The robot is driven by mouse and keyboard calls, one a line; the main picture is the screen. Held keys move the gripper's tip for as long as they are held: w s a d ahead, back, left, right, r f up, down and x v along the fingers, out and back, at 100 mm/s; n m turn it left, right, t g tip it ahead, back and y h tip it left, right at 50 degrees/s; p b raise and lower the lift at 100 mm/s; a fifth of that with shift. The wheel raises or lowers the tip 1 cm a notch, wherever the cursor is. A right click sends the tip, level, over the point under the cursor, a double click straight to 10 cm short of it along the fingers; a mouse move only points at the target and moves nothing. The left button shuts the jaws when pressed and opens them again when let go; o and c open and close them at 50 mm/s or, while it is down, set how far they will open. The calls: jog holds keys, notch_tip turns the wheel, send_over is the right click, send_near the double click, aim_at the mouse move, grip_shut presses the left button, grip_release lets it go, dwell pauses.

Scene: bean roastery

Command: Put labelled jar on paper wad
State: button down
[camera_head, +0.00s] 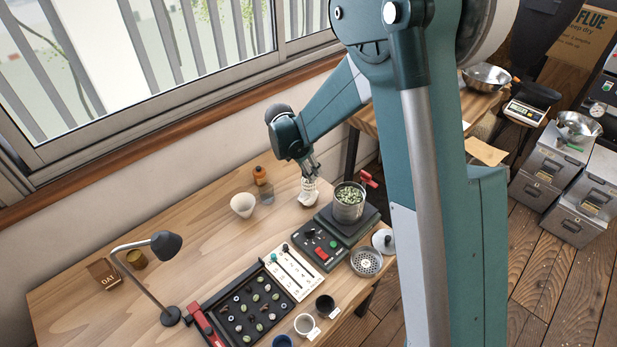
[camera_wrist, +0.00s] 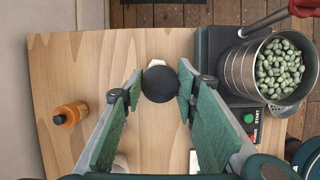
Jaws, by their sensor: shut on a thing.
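My gripper (camera_wrist: 158,88) has its two green fingers closed on the sides of a thing with a round black top, which I take for the labelled jar (camera_wrist: 160,85). Its label cannot be read from above. A small white edge, likely the paper wad (camera_wrist: 156,62), shows just beyond the black top in the wrist view; the rest is hidden beneath. In the head view my gripper (camera_head: 310,172) points down over the table's far side, with a whitish crumpled shape, likely the wad (camera_head: 307,198), directly below. I cannot tell whether jar and wad touch.
A lamp (camera_head: 166,245), bean tray (camera_head: 255,308) and cups are nearer. The table's left middle is clear.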

jog(key=shift+f, duration=1.8)
jog(key=shift+f+b, duration=0.15)
jog(key=shift+b, duration=0.2)
jog(key=c, duration=1.8)
grip_release()
jog(key=p+v, duration=0.1)
jog(key=v, duration=1.1)
jog(key=shift+w, duration=0.1)
jog(key=shift+r, duration=0.25)
